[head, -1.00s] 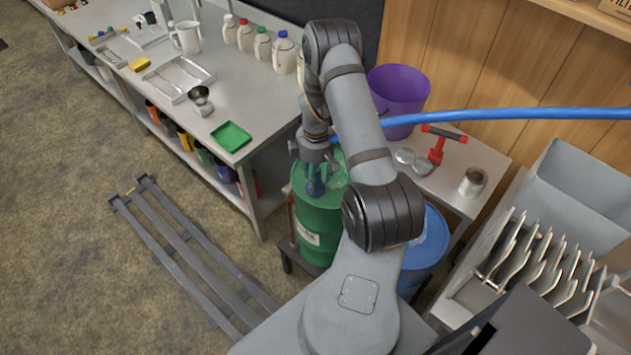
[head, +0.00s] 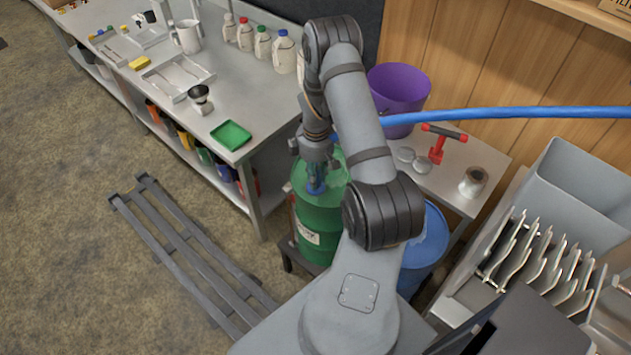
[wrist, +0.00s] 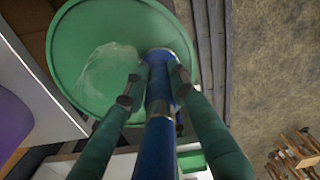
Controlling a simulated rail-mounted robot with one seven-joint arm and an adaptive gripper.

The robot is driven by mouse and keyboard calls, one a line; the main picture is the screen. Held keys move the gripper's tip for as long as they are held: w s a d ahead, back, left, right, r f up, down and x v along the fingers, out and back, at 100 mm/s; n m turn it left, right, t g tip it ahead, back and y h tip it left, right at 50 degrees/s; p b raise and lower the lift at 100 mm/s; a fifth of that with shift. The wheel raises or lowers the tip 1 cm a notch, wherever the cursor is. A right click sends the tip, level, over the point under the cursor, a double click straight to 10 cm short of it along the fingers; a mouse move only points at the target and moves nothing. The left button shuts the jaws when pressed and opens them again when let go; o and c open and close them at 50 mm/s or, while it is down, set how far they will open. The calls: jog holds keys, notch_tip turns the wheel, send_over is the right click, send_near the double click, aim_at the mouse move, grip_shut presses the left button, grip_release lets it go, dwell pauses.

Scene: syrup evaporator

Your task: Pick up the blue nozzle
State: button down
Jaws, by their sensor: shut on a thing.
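The blue nozzle (wrist: 160,85) runs down the middle of the wrist view, with a metal band around it. Its far end meets the top of the green drum (wrist: 85,60); I cannot tell whether it sits in an opening or rests on top. My gripper (wrist: 155,88) has one finger on each side of the nozzle and is shut on it. In the head view, my gripper (head: 315,165) points down over the green drum (head: 320,220), and the nozzle (head: 316,187) shows small and blue beneath it, partly hidden by the fingers.
A blue hose (head: 480,115) crosses from the right edge behind my arm. A purple bucket (head: 398,90), a red-handled tool (head: 438,145) and a metal cup (head: 473,182) stand on a side table. A blue drum (head: 430,245) is near my arm. A workbench (head: 265,95) stands left.

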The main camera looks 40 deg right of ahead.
jog(key=shift+r, duration=0.1)
dwell(0.3)
jog(key=shift+w+d+r, duration=0.1)
jog(key=shift+r, duration=0.25)
notch_tip(320, 180, up, 9)
jog(key=shift+r+b, duration=0.1)
jog(key=shift+b, duration=0.7)
